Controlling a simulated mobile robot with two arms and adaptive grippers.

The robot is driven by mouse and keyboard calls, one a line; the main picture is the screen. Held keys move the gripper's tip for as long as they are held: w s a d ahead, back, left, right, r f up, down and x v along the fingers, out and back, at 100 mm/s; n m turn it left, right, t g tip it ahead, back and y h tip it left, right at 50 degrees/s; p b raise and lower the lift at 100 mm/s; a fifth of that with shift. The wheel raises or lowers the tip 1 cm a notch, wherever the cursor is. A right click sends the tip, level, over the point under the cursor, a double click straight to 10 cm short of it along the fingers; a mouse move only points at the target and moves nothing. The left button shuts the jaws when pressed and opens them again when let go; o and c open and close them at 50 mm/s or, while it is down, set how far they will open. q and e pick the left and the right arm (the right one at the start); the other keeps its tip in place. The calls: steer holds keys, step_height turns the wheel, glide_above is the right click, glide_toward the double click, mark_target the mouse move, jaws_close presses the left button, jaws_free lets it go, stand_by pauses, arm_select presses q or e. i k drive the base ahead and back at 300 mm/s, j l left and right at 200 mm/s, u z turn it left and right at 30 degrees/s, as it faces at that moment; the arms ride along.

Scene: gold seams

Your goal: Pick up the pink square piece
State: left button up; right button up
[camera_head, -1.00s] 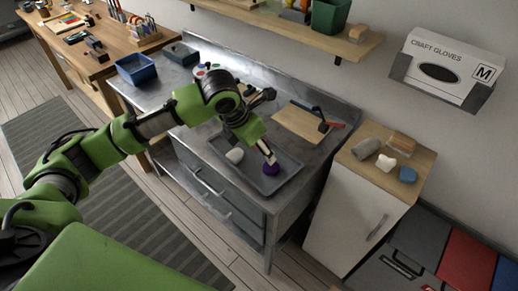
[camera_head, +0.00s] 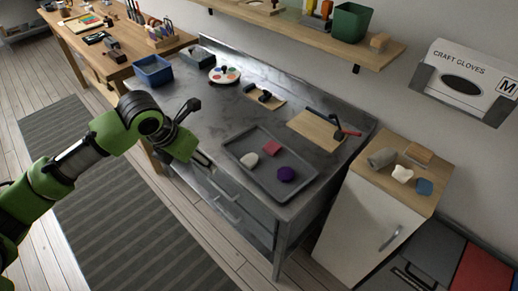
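The pink square piece (camera_head: 272,148) lies flat in the dark grey tray (camera_head: 257,182) on the metal counter. A whitish rounded piece (camera_head: 249,160) lies to its left and a purple hexagonal piece (camera_head: 286,174) lies nearer the front right of the tray. My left gripper (camera_head: 206,161) is left of the tray, apart from all three pieces. It holds nothing that I can see, and its finger opening is too small and angled to judge. My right gripper is not in view.
Behind the tray are a wooden board (camera_head: 316,129) with a red-handled tool, a paint palette (camera_head: 224,75) and a blue bin (camera_head: 152,71). A white cabinet (camera_head: 359,216) with small items stands at right. A shelf (camera_head: 310,26) overhangs the back.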

mark_target(271, 148)
steer(key=i+j+z, duration=0.15)
steer(key=z, duration=0.2)
steer(key=i+j+z, duration=0.1)
steer(key=z, duration=0.25)
steer(key=j, duration=0.1)
